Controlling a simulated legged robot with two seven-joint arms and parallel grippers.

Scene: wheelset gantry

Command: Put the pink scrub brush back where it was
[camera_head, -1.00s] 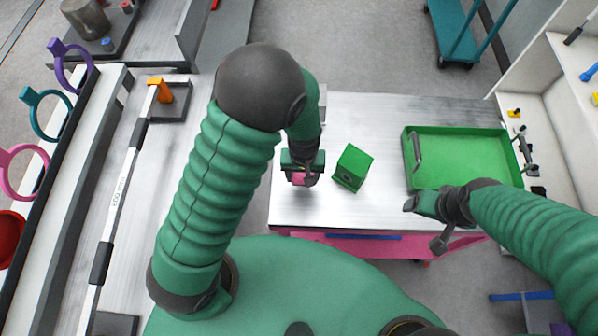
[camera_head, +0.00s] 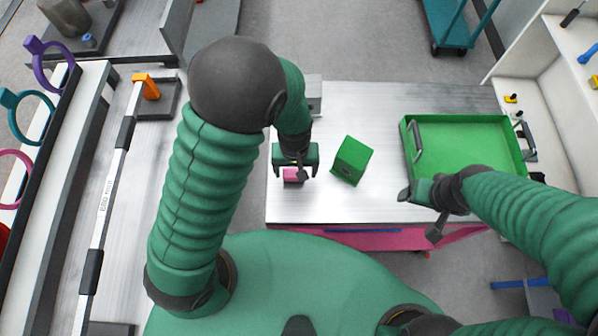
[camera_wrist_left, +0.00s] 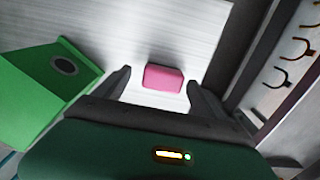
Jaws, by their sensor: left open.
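The pink scrub brush (camera_head: 291,175) shows as a small pink block at the left part of the metal table. In the left wrist view the pink brush (camera_wrist_left: 163,78) appears between my fingertips, with visible gaps on both sides. My left gripper (camera_head: 295,174) is open over it, its fingers pointing down at the table. The green body of that gripper hides part of the brush in the head view. My right gripper (camera_head: 420,212) is at the table's right front, near the green tray, with its fingers apart and nothing visible between them.
A green box with a round dark hole (camera_head: 352,160) stands just right of my left gripper. A shallow green tray (camera_head: 463,118) lies at the table's right. The metal table (camera_head: 345,207) is bare between them. A rack with coloured rings (camera_head: 50,62) stands far left.

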